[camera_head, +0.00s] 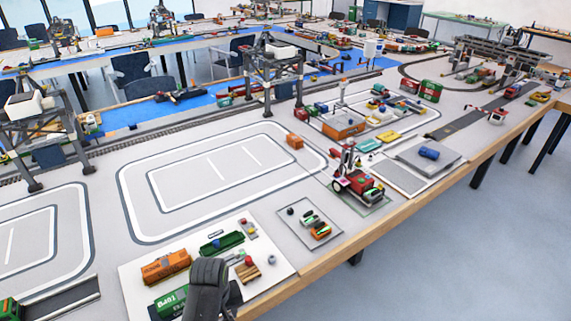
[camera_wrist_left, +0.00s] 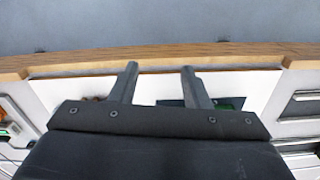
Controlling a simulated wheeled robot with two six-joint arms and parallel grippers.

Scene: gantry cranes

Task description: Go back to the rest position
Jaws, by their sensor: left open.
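My left gripper (camera_wrist_left: 160,70) is open in the left wrist view. Its two dark fingers are apart, with nothing between them, and point toward the wooden table edge (camera_wrist_left: 250,50). In the head view a dark part of my left arm (camera_head: 207,286) shows at the bottom, over the near white board (camera_head: 130,276); its fingertips cannot be made out there. The arm partly covers a green container (camera_head: 170,302). My right gripper is in neither view.
An orange container (camera_head: 166,266), a green tray (camera_head: 222,243) and a small wooden pallet (camera_head: 248,271) lie on the board beside my arm. A model crane (camera_head: 273,62) stands farther back. The oval-marked area (camera_head: 212,178) is mostly clear. Open floor (camera_head: 470,240) lies at right.

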